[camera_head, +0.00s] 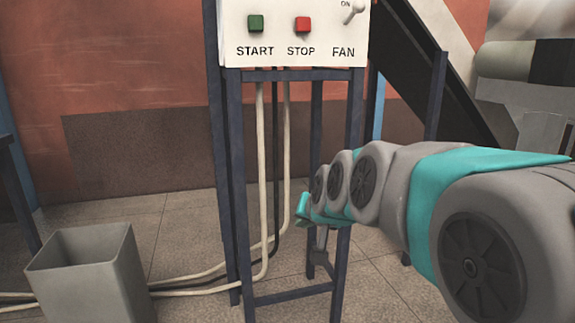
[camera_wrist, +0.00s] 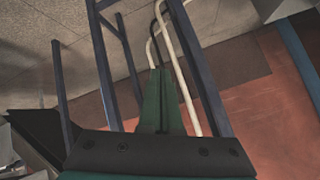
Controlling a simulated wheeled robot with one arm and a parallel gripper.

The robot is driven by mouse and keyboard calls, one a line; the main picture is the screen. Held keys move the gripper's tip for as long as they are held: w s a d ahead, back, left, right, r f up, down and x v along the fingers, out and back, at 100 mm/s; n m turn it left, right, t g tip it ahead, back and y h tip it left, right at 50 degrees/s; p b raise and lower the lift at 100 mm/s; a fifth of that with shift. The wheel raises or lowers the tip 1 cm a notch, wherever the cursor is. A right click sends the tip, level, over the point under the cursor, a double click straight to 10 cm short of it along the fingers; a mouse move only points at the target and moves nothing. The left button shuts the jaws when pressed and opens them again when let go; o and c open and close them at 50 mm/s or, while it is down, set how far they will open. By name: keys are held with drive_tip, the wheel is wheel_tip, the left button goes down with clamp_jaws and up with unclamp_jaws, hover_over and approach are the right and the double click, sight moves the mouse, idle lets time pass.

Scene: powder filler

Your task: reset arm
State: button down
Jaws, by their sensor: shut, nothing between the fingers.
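My arm reaches in from the right in the head view, grey with teal bands, and ends in front of the legs of the control panel stand. My gripper (camera_wrist: 158,72) shows in the wrist view as two dark green fingers lying together, shut with nothing between them. Behind the fingers are pale and black cables and the blue stand legs.
The panel carries a green START button (camera_head: 255,23), a red STOP button (camera_head: 303,24) and a FAN switch (camera_head: 353,12). Its blue stand (camera_head: 235,180) and pale cables (camera_head: 262,180) are close to my arm. A grey bin (camera_head: 92,275) stands at the lower left.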

drive_tip(key=s+d+f+g+h, duration=0.1)
drive_tip(key=s+d+f+g, duration=0.2)
drive_tip(key=s, duration=0.9)
drive_tip(key=s+d+f+n+g+h+p, duration=0.1)
drive_tip(key=s+d+f+g, duration=0.3)
drive_tip(key=s+f, duration=0.3)
drive_tip(key=s+d+f+n+g, duration=0.1)
drive_tip(key=s+d+f+g, duration=0.3)
drive_tip(key=s, duration=1.2)
wheel_tip(320, 180, down, 2)
drive_tip(key=shift+s+d+f+h+p, duration=0.1)
drive_tip(key=shift+s+d+h+p, duration=0.2)
drive_tip(key=shift+h+p, duration=0.1)
